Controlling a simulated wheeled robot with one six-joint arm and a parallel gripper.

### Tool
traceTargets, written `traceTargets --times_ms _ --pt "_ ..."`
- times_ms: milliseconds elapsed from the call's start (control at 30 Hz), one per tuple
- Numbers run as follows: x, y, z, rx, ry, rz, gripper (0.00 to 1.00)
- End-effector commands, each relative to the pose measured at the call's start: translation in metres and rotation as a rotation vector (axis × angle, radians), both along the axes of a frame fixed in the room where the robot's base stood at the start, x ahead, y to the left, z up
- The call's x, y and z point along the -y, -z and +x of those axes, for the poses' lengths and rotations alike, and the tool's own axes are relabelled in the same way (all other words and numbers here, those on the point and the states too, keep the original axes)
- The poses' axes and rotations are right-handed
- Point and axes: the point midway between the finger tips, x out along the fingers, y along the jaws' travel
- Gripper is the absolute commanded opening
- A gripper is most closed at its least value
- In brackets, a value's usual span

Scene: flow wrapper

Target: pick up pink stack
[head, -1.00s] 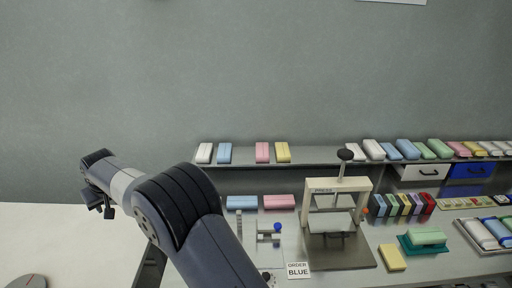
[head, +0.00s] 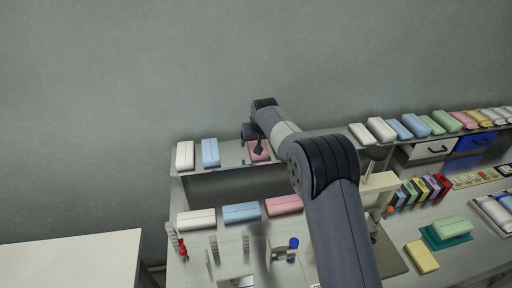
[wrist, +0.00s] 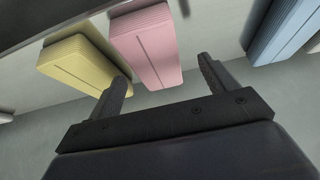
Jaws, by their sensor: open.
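A pink stack (head: 262,154) lies on the upper shelf in the head view, partly covered by my gripper (head: 254,143). In the wrist view the pink stack (wrist: 146,46) shows large, just beyond and between the fingertips of my gripper (wrist: 163,70). My gripper is open and empty, with a visible gap to the pink stack. A second pink stack (head: 284,205) lies on the lower bench, to the right of a blue stack.
A yellow stack (wrist: 78,64) sits close beside the pink one, near one finger; my arm hides it in the head view. A blue stack (head: 210,152) and a white stack (head: 185,155) share the shelf. The press (head: 381,190) stands partly behind my arm.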

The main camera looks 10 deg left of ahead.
Motion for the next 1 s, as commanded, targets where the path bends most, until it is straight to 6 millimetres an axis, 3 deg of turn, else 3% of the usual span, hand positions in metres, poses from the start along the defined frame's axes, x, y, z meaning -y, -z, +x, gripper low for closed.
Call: traceTargets --times_ms 233,567,1000 --pt "-0.008 0.026 0.015 -0.002 0.000 -0.001 0.81" --pt "-0.009 0.029 0.017 0.000 0.000 0.000 0.81" --pt "-0.008 0.029 0.017 0.000 0.000 0.000 0.45"
